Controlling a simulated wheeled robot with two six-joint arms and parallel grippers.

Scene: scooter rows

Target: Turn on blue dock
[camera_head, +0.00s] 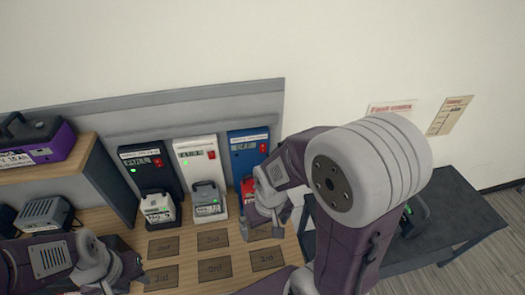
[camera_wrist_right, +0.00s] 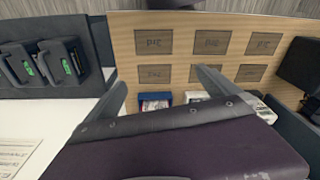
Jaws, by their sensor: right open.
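The blue dock (camera_head: 247,148) stands at the right end of a row of three docks, with a red switch and a small display on its face. I cannot make out a lit lamp on it.
The black dock (camera_head: 140,158) and white dock (camera_head: 197,150) show green lamps and hold a white battery (camera_head: 158,208) and a grey battery (camera_head: 207,200). Several marked pads (camera_head: 214,268) lie in front. A purple charger (camera_head: 35,142) sits on the left shelf. A dark table (camera_head: 465,215) stands right.

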